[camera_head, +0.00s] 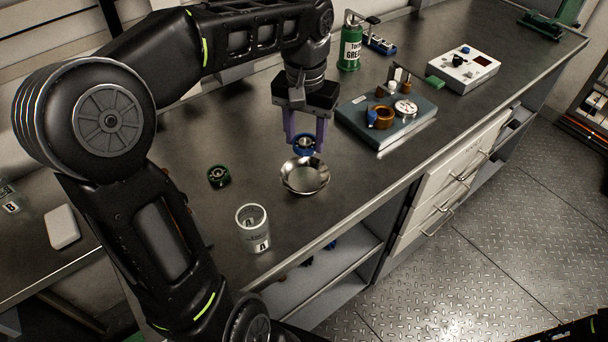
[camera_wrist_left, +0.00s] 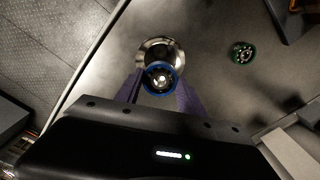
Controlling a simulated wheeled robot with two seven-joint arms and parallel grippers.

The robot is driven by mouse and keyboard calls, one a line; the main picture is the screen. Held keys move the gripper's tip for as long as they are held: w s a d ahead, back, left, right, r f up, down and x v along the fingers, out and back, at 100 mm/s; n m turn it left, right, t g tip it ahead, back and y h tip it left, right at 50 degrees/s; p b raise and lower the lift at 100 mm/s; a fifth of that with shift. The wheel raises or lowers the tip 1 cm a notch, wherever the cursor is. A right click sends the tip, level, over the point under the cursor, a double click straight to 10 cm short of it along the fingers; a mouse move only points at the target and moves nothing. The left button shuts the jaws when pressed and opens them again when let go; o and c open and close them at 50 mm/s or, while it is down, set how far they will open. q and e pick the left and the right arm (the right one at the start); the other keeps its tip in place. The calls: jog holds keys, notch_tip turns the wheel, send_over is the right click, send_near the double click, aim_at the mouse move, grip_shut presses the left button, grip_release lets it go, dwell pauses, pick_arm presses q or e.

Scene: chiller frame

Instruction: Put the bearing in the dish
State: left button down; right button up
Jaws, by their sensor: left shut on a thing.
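A blue-rimmed bearing (camera_head: 306,144) is held between the purple fingers of my left gripper (camera_head: 306,140), which is shut on it. It also shows in the left wrist view (camera_wrist_left: 161,78), its blue ring between the fingertips. The shiny metal dish (camera_head: 305,177) stands on the bench just below and in front of the bearing in the head view. In the wrist view the bearing overlaps the near part of the dish (camera_wrist_left: 152,44). The exact height of the bearing above the bench is hard to tell.
A green ring-like part (camera_head: 218,176) lies left of the dish. A clear cup (camera_head: 252,228) stands near the front edge. A grey board with parts (camera_head: 385,138), a green grease can (camera_head: 351,45) and a white control box (camera_head: 463,68) stand to the right and back.

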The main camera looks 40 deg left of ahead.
pick_arm(q)
send_over(305, 179)
jog(key=shift+f, duration=3.15)
jog(key=shift+f+p, duration=0.45)
jog(key=shift+f, duration=1.4)
jog(key=shift+f, duration=0.25)
jog(key=c, duration=1)
grip_release()
jog(key=shift+r, duration=0.1)
jog(key=shift+r, duration=0.1)
notch_tip(305, 179, up, 12)
jog(key=shift+r+b, duration=0.1)
jog(key=shift+b, duration=0.2)
